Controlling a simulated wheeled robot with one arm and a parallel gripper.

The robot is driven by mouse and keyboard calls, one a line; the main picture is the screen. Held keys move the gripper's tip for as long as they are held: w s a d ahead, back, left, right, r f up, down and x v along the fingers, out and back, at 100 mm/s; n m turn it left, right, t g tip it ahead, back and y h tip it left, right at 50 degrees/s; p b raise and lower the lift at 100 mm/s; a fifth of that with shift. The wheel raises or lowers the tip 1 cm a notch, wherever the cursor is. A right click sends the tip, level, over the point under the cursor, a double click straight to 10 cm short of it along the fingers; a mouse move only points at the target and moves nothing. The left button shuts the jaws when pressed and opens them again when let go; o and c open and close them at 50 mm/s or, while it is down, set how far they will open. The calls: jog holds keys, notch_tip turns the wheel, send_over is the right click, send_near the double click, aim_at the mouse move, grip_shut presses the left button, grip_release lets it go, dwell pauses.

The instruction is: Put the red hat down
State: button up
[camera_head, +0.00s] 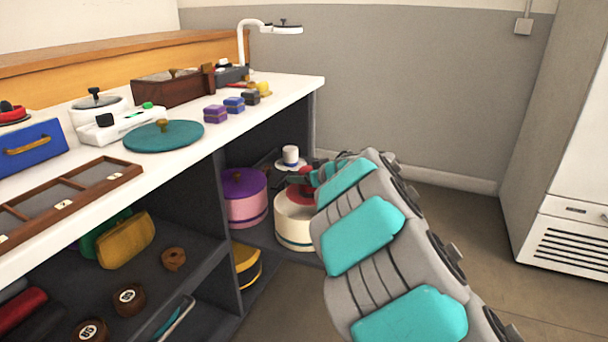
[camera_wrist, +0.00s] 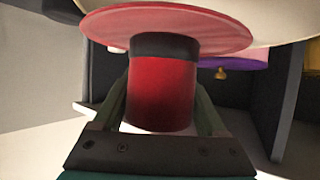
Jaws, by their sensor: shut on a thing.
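The red hat (camera_wrist: 162,90) has a wide flat brim and a black band. My gripper (camera_wrist: 160,108) is shut on its crown, one finger on each side. In the wrist view the brim is toward the top. In the head view the red hat (camera_head: 303,189) is at the open top of a round cream box (camera_head: 294,226), partly hidden by my gripper (camera_head: 306,178) and arm. I cannot tell whether the brim touches the box.
A pink box with a purple lid (camera_head: 243,182) stands left of the cream box on the shelf. A white hat (camera_head: 290,156) is behind the cream box. The white counter (camera_head: 290,88) is above, holding a teal lid (camera_head: 163,135) and small boxes. Open floor (camera_head: 480,240) lies right.

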jog(key=shift+f, duration=0.25)
jog(key=o, duration=1.3)
jog(key=shift+r, duration=0.1)
jog(key=shift+r, duration=0.55)
jog(key=p+v, duration=0.2)
jog(key=v, duration=1)
